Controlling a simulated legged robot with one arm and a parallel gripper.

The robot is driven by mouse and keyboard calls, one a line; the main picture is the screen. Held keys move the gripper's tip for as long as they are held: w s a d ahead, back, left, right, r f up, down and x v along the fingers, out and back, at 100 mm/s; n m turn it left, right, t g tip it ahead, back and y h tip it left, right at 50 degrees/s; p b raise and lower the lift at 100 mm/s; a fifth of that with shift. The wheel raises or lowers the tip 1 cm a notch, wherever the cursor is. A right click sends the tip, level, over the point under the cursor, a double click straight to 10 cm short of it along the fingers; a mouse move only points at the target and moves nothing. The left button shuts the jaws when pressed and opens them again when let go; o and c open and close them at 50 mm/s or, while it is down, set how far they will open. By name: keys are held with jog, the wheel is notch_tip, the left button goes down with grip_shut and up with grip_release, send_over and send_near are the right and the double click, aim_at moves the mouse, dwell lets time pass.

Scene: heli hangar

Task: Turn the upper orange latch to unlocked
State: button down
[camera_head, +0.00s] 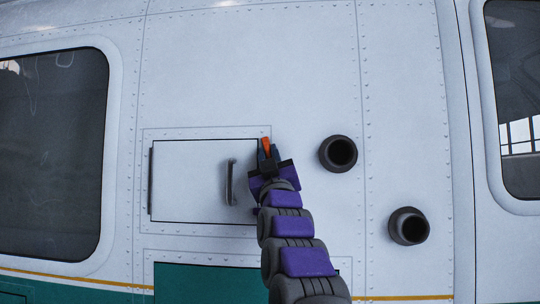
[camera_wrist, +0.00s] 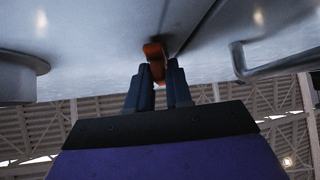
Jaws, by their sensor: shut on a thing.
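The upper orange latch (camera_head: 266,146) is at the upper right corner of a white hatch panel (camera_head: 190,180) in the head view. It stands near upright, tilted slightly. My gripper (camera_head: 270,157) reaches up to it from below. In the wrist view the orange latch (camera_wrist: 156,60) sits between the two dark fingertips of my gripper (camera_wrist: 160,75), which are shut on it. The fingers hide part of the latch. My arm covers the hatch's lower right corner in the head view, and no lower latch shows.
A dark handle (camera_head: 231,182) stands out from the hatch just left of my gripper. Two dark round pipes protrude to the right, one higher (camera_head: 338,153) and one lower (camera_head: 408,226). Windows flank the panel at left (camera_head: 50,150) and right (camera_head: 515,100).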

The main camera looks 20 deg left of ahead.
jog(key=shift+s+a, duration=0.1)
jog(key=shift+a, duration=0.1)
jog(key=shift+m+t+h+p, duration=0.5)
jog(key=shift+m+h+p, duration=0.1)
jog(key=shift+m, duration=0.2)
jog(key=m+t+h+p, duration=0.1)
jog(key=m+h+p, duration=0.2)
jog(key=shift+r+m+t, duration=0.15)
jog(key=shift+m+t, duration=0.25)
jog(key=shift+m+t+h+p, duration=0.4)
jog(key=shift+m+h+p, duration=1)
jog(key=shift+m+h, duration=0.1)
jog(key=c, duration=1.4)
grip_release()
jog(key=shift+o, duration=1.4)
jog(key=shift+a+f, duration=0.2)
